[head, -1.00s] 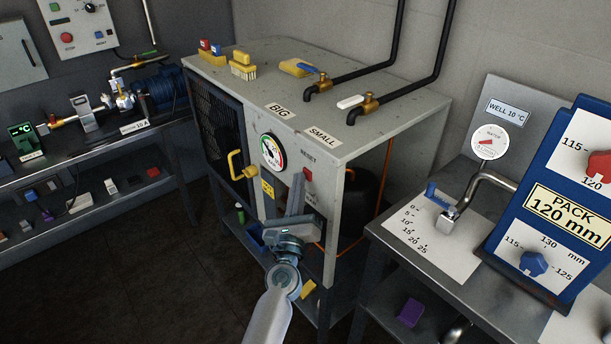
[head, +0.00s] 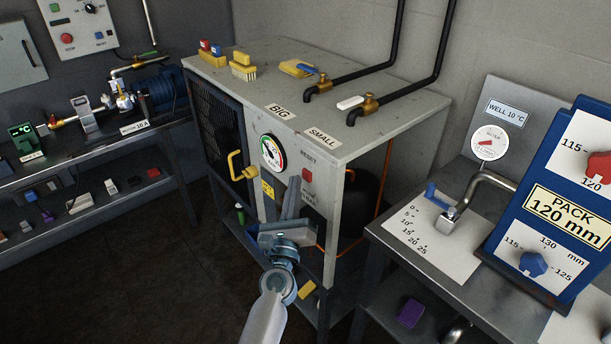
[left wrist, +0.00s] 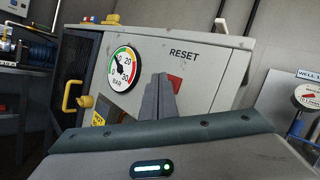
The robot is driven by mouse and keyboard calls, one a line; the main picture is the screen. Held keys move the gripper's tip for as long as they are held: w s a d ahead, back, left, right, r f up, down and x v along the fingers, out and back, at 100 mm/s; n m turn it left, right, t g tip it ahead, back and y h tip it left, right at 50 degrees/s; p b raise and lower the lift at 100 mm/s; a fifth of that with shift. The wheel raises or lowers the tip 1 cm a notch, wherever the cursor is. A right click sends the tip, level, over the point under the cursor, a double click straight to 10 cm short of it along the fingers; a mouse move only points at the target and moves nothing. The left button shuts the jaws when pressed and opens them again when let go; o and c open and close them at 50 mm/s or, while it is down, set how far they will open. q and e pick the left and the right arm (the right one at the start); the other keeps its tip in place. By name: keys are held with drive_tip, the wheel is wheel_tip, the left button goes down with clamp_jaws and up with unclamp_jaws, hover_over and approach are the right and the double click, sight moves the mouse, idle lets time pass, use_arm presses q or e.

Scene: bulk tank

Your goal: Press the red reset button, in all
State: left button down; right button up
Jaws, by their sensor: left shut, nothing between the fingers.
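The red reset button (head: 307,174) sits on the front panel of the grey cabinet (head: 338,190), under the printed word RESET. It also shows in the left wrist view (left wrist: 174,84), partly hidden behind my fingers. My left gripper (head: 294,184) is shut and empty, its fingertips in front of the panel, just left of the button in the head view. In the left wrist view the closed fingers (left wrist: 158,82) overlap the button's left part. I cannot tell a touch from these views; the button looks clear of the fingers in the head view. My right gripper is not in view.
A pressure gauge (head: 273,153) and a yellow handle (head: 237,165) are on the cabinet front, left of the button. Brushes and two taps are on the cabinet top. Dark floor is open at lower left.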

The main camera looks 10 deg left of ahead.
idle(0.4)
use_arm(q)
drive_tip(key=shift+s+a+p, duration=0.15)
drive_tip(key=shift+s+a, duration=0.65)
drive_tip(key=shift+s, duration=0.2)
drive_tip(key=shift+s+a+p, duration=0.15)
drive_tip(key=shift+s+a, duration=0.6)
drive_tip(key=shift+s, duration=0.25)
drive_tip(key=s+d+f+m+g+h, duration=0.2)
drive_tip(key=f+m+g, duration=0.1)
drive_tip(key=f+m, duration=0.8)
drive_tip(key=s+d+f+m+g+h, duration=0.25)
drive_tip(key=f+m, duration=0.45)
drive_tip(key=f, duration=0.8)
drive_tip(key=s+f+m+g, duration=0.2)
drive_tip(key=s+f+m, duration=0.4)
drive_tip(key=f, duration=0.3)
drive_tip(key=s+f+m+g, duration=0.2)
drive_tip(key=s+f+m, duration=0.4)
drive_tip(key=f, duration=0.3)
drive_tip(key=s+a+f+m+g, duration=0.2)
drive_tip(key=s+f+m+g, duration=0.1)
drive_tip(key=s+f+m, duration=0.4)
drive_tip(key=s+a+f+m+g+y, duration=0.1)
drive_tip(key=s+f+m+g, duration=0.2)
drive_tip(key=s+f+m, duration=0.5)
drive_tip(key=s+f, duration=0.3)
drive_tip(key=s, duration=0.5)
drive_tip(key=shift+s+a, duration=0.25)
drive_tip(key=shift+a, duration=0.15)
